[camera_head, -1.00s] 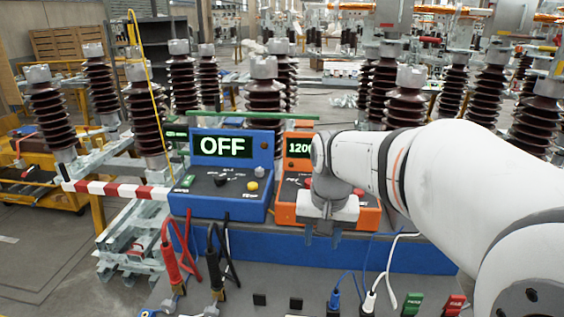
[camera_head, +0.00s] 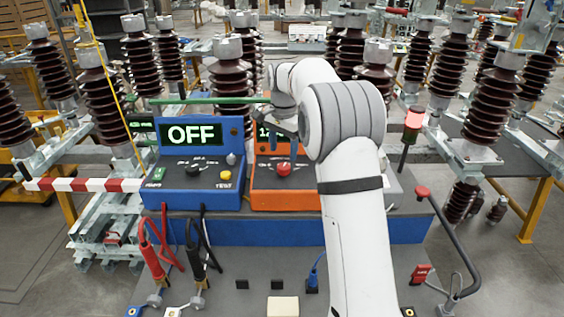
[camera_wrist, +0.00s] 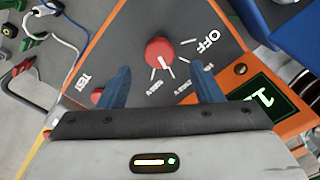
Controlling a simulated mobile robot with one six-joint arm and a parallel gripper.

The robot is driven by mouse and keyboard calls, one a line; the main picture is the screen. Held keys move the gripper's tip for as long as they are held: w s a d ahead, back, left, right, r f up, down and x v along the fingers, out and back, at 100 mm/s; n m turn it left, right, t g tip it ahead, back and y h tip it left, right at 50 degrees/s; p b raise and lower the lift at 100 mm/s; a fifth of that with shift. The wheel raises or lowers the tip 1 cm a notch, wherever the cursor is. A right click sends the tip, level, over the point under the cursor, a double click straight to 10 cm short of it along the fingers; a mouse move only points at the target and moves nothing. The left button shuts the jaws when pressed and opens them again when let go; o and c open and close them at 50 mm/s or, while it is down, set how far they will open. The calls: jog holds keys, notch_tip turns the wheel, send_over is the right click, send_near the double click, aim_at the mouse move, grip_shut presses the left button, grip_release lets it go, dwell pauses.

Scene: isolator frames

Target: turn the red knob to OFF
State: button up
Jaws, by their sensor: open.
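The red knob (camera_head: 283,169) is on the dark sloping panel of the orange box (camera_head: 285,201). The wrist view shows the knob (camera_wrist: 158,52) with white tick marks around it and the word OFF on its right. I cannot tell for sure which mark it points at. The orange box's green display (camera_head: 264,132) is partly hidden by my arm and shows digits starting with 12. My gripper (camera_head: 283,147) is open above the panel, by the display. In the wrist view its blue fingers (camera_wrist: 159,68) are spread, with the knob seen beyond and between their tips; nothing is held.
A blue box (camera_head: 194,199) with a display reading OFF, a black knob and a yellow button stands left of the orange one. A red button (camera_wrist: 97,95) marked TEST is on the orange panel. Cables (camera_head: 205,245) stand in front. Tall brown insulators (camera_head: 229,80) stand behind.

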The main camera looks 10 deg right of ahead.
aim_at(283, 166)
notch_tip(283, 166, down, 6)
jog(key=shift+p, duration=0.35)
jog(key=shift+c, duration=0.2)
jog(key=c, duration=1)
